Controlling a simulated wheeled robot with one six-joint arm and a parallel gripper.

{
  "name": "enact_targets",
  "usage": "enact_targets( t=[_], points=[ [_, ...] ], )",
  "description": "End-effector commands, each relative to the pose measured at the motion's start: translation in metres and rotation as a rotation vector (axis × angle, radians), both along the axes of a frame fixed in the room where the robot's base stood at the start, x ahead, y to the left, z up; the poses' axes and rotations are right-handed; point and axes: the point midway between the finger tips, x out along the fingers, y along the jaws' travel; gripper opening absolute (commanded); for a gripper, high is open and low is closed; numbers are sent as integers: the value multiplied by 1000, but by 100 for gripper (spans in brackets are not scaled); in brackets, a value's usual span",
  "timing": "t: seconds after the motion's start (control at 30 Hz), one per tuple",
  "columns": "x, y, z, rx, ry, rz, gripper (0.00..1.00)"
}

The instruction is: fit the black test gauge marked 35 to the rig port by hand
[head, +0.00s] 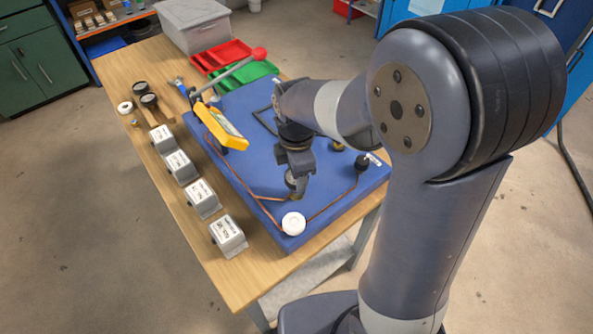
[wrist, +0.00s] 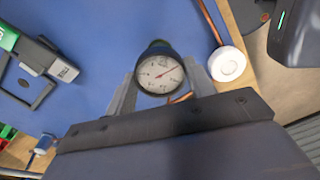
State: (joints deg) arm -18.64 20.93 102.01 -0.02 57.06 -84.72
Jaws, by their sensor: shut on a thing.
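My gripper (head: 296,182) is low over the front part of the blue rig board (head: 235,108). In the wrist view my gripper (wrist: 160,78) has one finger on each side of a round gauge (wrist: 160,74) and is shut on it. The gauge has a dark rim, a white dial and a red needle; I cannot read a 35 on it. In the head view its dark body (head: 291,181) shows partly between the fingers. Copper pipe runs close to this spot. The port under the gauge is hidden, so I cannot tell whether the gauge is seated.
A white round knob (head: 293,223) stands close in front of my gripper. A yellow device (head: 222,127) and a red-knobbed lever (head: 259,54) rise at the left. Two black gauges (head: 149,100) and several labelled grey boxes (head: 203,199) line the bench's left side. A black fitting (head: 362,162) stands right.

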Motion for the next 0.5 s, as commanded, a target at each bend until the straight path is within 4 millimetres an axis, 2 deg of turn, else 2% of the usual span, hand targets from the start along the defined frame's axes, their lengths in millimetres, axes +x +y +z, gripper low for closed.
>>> enact_targets(
  t=[0.33,0.37,0.5],
  points=[
    [0,0,-1,0,0,-739,0],
    [0,0,-1,0,0,-724,54],
    [0,0,-1,0,0,-717,65]
  ],
)
